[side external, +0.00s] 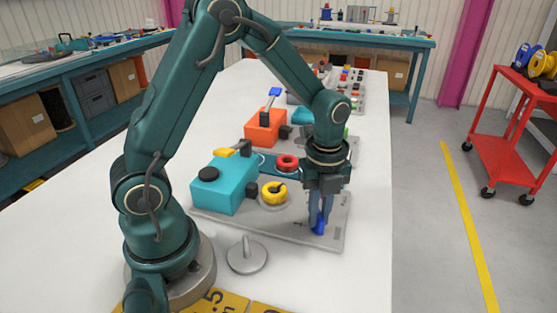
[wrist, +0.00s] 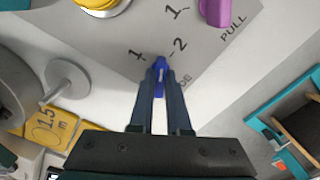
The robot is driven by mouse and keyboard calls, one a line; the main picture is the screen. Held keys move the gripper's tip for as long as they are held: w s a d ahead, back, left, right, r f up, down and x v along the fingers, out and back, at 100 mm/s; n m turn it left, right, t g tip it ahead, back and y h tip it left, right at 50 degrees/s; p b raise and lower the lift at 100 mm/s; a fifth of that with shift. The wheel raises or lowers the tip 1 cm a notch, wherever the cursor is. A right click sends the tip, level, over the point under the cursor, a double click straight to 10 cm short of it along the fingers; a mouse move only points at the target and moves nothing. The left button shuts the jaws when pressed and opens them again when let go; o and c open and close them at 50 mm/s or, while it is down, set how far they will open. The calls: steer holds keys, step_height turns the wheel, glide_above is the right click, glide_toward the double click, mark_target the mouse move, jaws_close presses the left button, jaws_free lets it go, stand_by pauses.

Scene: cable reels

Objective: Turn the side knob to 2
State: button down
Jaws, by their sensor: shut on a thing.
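The blue side knob (wrist: 160,66) sits on the grey panel (wrist: 110,42); it also shows in the side external view (side external: 319,227) near the panel's front right corner. My gripper (wrist: 160,90) is shut on the knob, one finger on each side, pointing down from above; it also shows in the side external view (side external: 320,213). A "1" is printed left of the knob and a "2" right of it. The knob's tip points up in the wrist view, between the two marks. The fingers partly hide the printed label below the knob.
A purple handle (wrist: 216,10) marked "PULL" stands near the knob. A yellow round part (side external: 274,192) and a teal box (side external: 223,185) are on the panel. A metal spindle (side external: 246,257) stands in front. A red cart (side external: 512,130) stands off the table.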

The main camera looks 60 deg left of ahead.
mark_target(319, 214)
steer(key=m, duration=0.6)
steer(key=c, duration=0.9)
jaws_free()
steer(key=shift+r, duration=3.5)
